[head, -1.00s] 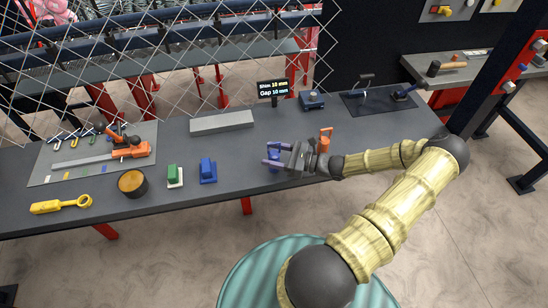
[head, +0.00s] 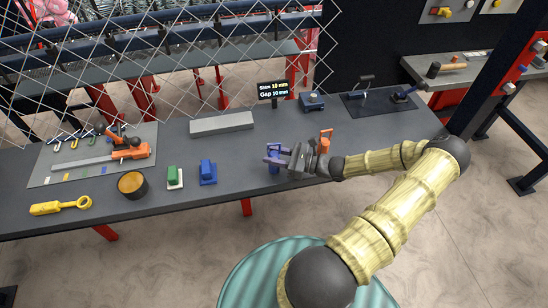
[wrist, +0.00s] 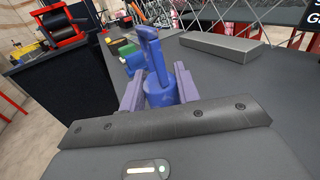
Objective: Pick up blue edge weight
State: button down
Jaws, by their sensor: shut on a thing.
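The blue edge weight (wrist: 160,88) stands upright between my fingers in the wrist view, a round body with a tall loop handle. In the head view the blue edge weight (head: 274,167) is partly hidden by my fingers, near the front edge of the bench. My gripper (head: 273,155) reaches in from the right and is shut on its body. In the wrist view my gripper (wrist: 160,90) has a purple finger on each side of it. I cannot tell any gap between the weight and the bench.
An orange weight (head: 324,145) stands just behind my gripper. A blue block (head: 208,171), a green block (head: 173,177) and a dark cup (head: 132,184) stand to the left on the bench (head: 240,150). A grey bar (head: 221,123) lies behind. Chain-link mesh hangs along the back.

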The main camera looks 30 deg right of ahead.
aim_at(274, 144)
notch_tip(274, 144, up, 10)
jog(key=shift+f+b, duration=0.1)
jog(key=shift+b, duration=0.75)
jog(key=c, duration=1.7)
grip_release()
grip_shut()
